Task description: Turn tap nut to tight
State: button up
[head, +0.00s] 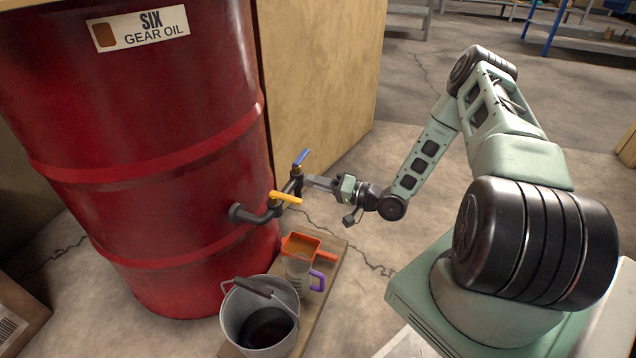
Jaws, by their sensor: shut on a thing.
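A black tap pipe (243,215) comes out of the side of the red oil drum (140,130) labelled "SIX GEAR OIL". It carries a yellow lever (286,197) and, farther along, a blue lever (301,157). My gripper (308,181) reaches in from the right, with its fingers level and pointing left. It is shut on the tap nut (297,181) at the black fitting below the blue lever. The nut is small and partly hidden by the fingers, so its turn position cannot be told.
A grey bucket (232,312) with dark contents, a clear jug with a purple handle (318,281) and an orange scoop (301,243) stand on a wooden board (332,251) below the tap. A plywood crate (325,80) stands behind.

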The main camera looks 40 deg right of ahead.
jog(key=o, duration=1)
jog(key=p+v, duration=0.4)
jog(key=v, duration=1.3)
jog(key=shift+s+d, duration=0.15)
jog(key=shift+s, duration=0.1)
